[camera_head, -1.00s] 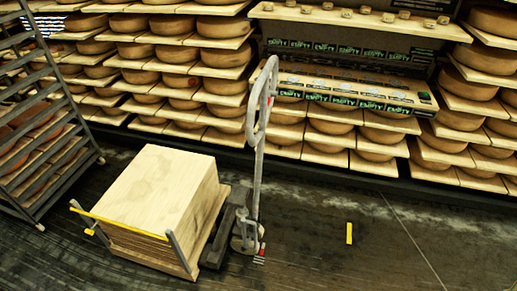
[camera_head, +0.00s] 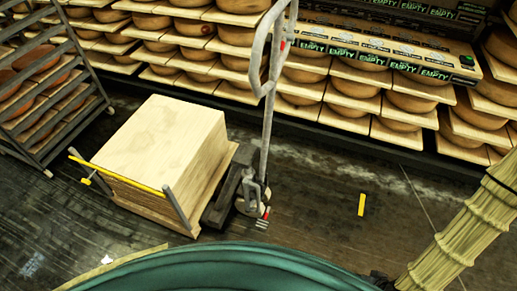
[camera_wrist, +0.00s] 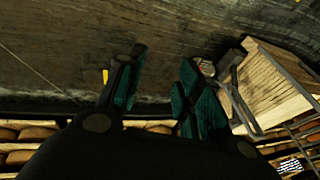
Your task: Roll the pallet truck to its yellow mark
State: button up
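The pallet truck (camera_head: 250,190) stands left of centre in the head view, its tall grey looped handle (camera_head: 267,85) upright. A stack of pale wooden boards (camera_head: 165,145) sits beside the handle, on the truck's left. The yellow mark (camera_head: 361,204) is a short strip on the dark floor, right of the truck and apart from it. My gripper (camera_wrist: 158,80) shows in the wrist view with its teal-padded fingers apart and nothing seen between them. The truck handle (camera_wrist: 238,100) and stack (camera_wrist: 268,85) are right of the fingers. The mark (camera_wrist: 105,76) is to their left.
Shelves of cheese wheels (camera_head: 350,90) with cardboard "EMPTY" boxes (camera_head: 400,58) line the back. A grey rack of cheeses (camera_head: 50,90) stands at the left. A yellow bar (camera_head: 120,170) runs along the stack's near side. Floor between truck and mark is clear.

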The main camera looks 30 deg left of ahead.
jog(key=w+a+f+n+t+y+b, duration=0.25)
jog(key=w+a+f+b, duration=0.25)
jog(key=w+a+b, duration=0.3)
jog(key=n+g+y+b, duration=0.6)
jog(key=n+y+b, duration=0.7)
jog(key=b, duration=1.3)
send_near(258, 195)
jog(key=shift+t+h, duration=0.25)
jog(key=shift+h, duration=0.2)
jog(key=a+b, duration=0.2)
jog(key=a, duration=0.8)
jog(key=shift+a+f, duration=0.1)
jog(key=shift+a, duration=0.05)
grip_shut()
